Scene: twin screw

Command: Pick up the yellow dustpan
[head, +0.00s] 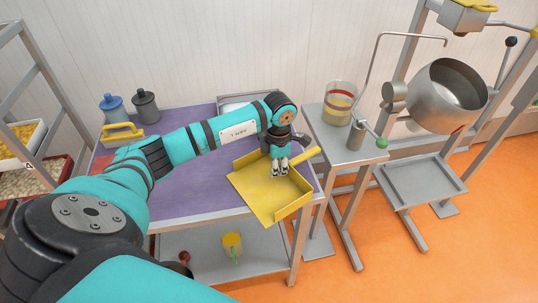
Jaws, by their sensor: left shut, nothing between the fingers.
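The yellow dustpan (258,194) lies at the front right corner of the purple-topped table (190,195), with its open tray jutting past the front edge. Its handle (305,158) points to the back right. My left arm reaches across from the left, and my left gripper (279,172) points down over the dustpan's tray, near the handle end. The left fingers are shut with nothing between them. I cannot tell whether the fingertips touch the dustpan. My right gripper is not in view.
Blue and grey lidded jars (146,106) and a yellow-handled tool (123,132) are at the table's back left. A metal stand with a glass beaker (339,103) is close on the right. A metal bowl (447,96) hangs further right. A yellow cup (232,244) is on the lower shelf.

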